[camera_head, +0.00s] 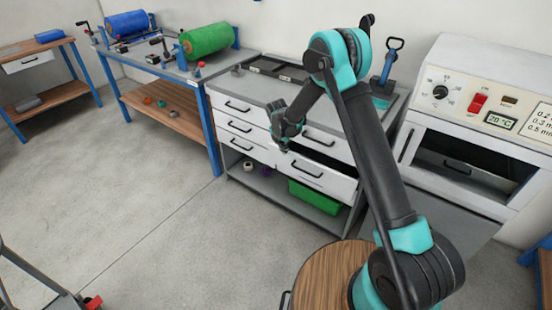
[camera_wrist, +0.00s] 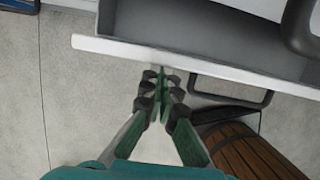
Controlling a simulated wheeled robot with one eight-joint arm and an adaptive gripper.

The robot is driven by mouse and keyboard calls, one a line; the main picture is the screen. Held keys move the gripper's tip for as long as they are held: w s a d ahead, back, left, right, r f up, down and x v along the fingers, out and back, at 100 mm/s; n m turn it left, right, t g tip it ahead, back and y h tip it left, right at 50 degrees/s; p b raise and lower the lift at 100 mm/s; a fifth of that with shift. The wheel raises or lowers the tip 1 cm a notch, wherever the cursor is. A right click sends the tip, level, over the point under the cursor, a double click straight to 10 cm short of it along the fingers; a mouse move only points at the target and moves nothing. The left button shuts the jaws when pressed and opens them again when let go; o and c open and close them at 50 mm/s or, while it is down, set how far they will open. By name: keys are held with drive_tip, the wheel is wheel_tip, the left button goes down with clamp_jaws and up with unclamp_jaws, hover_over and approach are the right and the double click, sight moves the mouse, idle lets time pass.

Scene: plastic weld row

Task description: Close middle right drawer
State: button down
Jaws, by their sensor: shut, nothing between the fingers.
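The right column of the grey-and-white cabinet (camera_head: 262,90) has a drawer pulled out below its top drawer (camera_head: 322,142). This open drawer (camera_head: 322,183) has a white front with a black bar handle, and its dark inside shows behind the front. In the wrist view, the open drawer's white front edge (camera_wrist: 200,60) crosses the upper part, with its grey inside beyond and its black handle (camera_wrist: 235,97) on the near side. My gripper (camera_head: 284,145) is shut and empty. Its fingertips (camera_wrist: 161,80) are close to the drawer front, left of the handle; contact is unclear.
The left column drawers (camera_head: 240,127) look closed. A green bin (camera_head: 314,197) stands on the cabinet's lower shelf. A workbench (camera_head: 155,70) with blue and green rolls is at left, and a white machine (camera_head: 475,110) is at right.

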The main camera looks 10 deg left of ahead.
drive_tip(key=shift+w+d, duration=0.3)
drive_tip(key=shift+w, duration=0.45)
drive_tip(key=shift+w+d, duration=0.3)
drive_tip(key=shift+w, duration=0.4)
